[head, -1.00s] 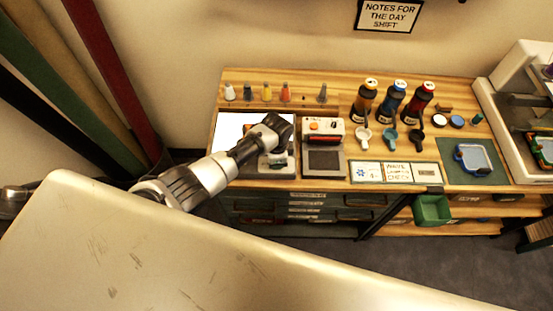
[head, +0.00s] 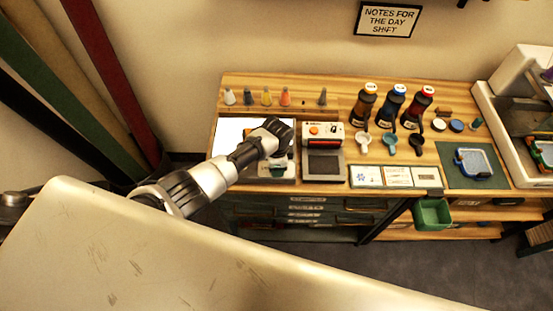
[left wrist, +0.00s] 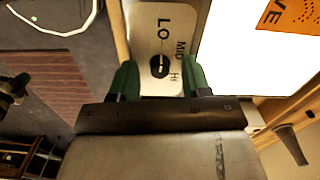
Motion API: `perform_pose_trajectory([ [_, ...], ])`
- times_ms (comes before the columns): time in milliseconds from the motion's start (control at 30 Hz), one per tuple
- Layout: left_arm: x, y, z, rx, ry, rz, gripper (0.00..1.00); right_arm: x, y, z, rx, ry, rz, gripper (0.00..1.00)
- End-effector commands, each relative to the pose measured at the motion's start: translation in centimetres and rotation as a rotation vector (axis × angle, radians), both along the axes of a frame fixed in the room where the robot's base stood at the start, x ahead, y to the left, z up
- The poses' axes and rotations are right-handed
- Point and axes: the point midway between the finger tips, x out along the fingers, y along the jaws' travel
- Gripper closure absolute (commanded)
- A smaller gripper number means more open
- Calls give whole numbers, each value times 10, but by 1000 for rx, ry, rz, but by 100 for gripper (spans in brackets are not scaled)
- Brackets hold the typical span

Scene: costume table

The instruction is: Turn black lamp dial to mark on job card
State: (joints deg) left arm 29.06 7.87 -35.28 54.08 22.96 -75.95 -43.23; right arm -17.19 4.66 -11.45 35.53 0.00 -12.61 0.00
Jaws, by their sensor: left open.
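In the head view my left gripper (head: 279,150) is over the front of the lit white panel (head: 228,131), and my arm hides the dial. Several job cards (head: 397,176) lie at the table's front edge; their marks are too small to read. My right gripper is not in view.
Several small coloured cones (head: 266,96) line the back. Three bottles (head: 390,105) and small cups stand further right. A green bin (head: 432,213) hangs at the front edge.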

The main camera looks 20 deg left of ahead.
Motion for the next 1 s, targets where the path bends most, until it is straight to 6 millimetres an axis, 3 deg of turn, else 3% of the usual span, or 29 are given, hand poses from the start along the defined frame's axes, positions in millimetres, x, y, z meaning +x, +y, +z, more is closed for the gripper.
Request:
perform_pose_trajectory([
  [600,1,1,97,0,-3,0,52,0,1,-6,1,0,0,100],
  [1000,0,0,106,0,-1,0,52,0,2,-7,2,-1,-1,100],
])
